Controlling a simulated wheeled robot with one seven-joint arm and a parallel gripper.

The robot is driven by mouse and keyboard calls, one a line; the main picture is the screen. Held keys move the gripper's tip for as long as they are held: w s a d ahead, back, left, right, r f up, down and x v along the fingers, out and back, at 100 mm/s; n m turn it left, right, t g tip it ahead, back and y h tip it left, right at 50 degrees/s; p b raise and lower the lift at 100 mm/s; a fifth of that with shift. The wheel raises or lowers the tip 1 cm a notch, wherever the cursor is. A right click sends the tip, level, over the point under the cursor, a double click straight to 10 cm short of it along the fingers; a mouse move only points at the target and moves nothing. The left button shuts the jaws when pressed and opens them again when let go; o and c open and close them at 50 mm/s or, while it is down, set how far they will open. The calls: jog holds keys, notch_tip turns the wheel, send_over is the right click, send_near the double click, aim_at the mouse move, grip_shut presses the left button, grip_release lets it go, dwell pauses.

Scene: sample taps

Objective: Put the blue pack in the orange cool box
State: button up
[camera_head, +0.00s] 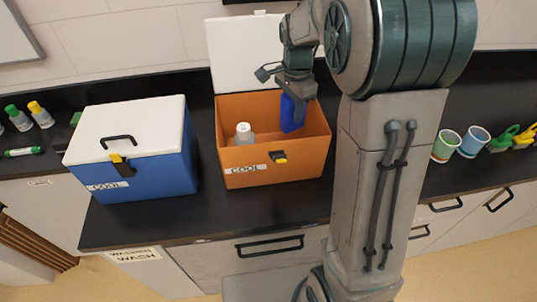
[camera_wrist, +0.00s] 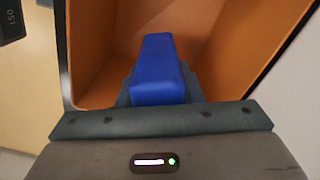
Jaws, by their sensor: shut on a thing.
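The orange cool box (camera_head: 245,178) stands open on the dark counter in the head view, its white lid raised at the back. Its orange inner wall also shows in the wrist view (camera_wrist: 205,22). The blue pack (camera_head: 291,113) is upright and partly inside the box, at its right side. In the wrist view the blue pack (camera_wrist: 158,72) is held at my gripper, with the box interior around it. My gripper (camera_head: 297,92) is shut on the pack's upper end, above the box opening. Whether the pack touches the box floor is hidden by the front wall.
A bottle with a white cap (camera_head: 244,133) stands inside the box at the left. A shut blue cool box (camera_head: 146,178) with a white lid stands to the left. Cups (camera_head: 447,145) stand at the right. The counter front (camera_head: 220,225) is clear.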

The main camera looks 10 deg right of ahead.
aim_at(290, 129)
jog(key=f, duration=0.8)
jog(key=shift+w+p, duration=0.25)
jog(key=shift+p, duration=0.1)
jog(key=shift+f+p, duration=0.3)
jog(key=shift+f, duration=1.6)
jog(key=shift+f, duration=0.1)
jog(key=o, duration=1.1)
jog(key=shift+c, duration=0.2)
